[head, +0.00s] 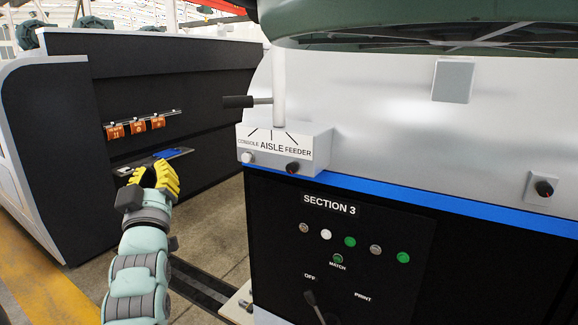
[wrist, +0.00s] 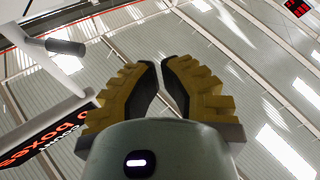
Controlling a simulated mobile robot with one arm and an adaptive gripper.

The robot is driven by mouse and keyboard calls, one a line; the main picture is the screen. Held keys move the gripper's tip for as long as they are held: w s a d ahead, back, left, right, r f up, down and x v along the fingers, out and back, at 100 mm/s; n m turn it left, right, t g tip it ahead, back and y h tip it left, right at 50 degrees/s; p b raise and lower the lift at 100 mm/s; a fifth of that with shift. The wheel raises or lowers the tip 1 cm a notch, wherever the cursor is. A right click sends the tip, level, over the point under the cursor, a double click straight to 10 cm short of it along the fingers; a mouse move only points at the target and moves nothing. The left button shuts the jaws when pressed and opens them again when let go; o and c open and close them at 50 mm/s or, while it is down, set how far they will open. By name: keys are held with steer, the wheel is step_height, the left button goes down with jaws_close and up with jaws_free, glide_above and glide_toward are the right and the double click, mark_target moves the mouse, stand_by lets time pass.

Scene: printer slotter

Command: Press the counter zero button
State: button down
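My gripper (head: 160,178) with yellow ribbed fingers is raised at the left of the head view, in front of the dark cabinet and apart from every button. In the wrist view (wrist: 162,68) the fingers point up to the ceiling, with a narrow gap between them and nothing held. I can read no label saying counter zero.
A grey box (head: 317,142) marked CONSOLE, AISLE, FEEDER carries a black-handled lever (head: 247,101) and knobs. A switch (head: 312,300) with OFF and PRINT marks sits low. A dark cabinet (head: 60,110) stands left. Floor (head: 215,225) shows between the machines.

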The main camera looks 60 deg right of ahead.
mark_target(246, 158)
steer(key=s+d+f+g, duration=0.2)
steer(key=s+d+g, duration=0.1)
steer(key=d, duration=0.3)
steer(key=shift+s+m+g+h+b, duration=0.3)
steer(key=shift+s+m+g, duration=0.1)
steer(key=shift+g, duration=0.2)
steer(key=shift+d, duration=0.15)
steer(key=d+b, duration=0.2)
steer(key=d, duration=0.6)
steer(key=shift+w+d, duration=0.25)
steer(key=shift+w, duration=0.15)
steer(key=c, duration=1.7)
jaws_free()
steer(key=shift+d+b, duration=0.15)
steer(key=shift+b, duration=0.3)
jaws_close()
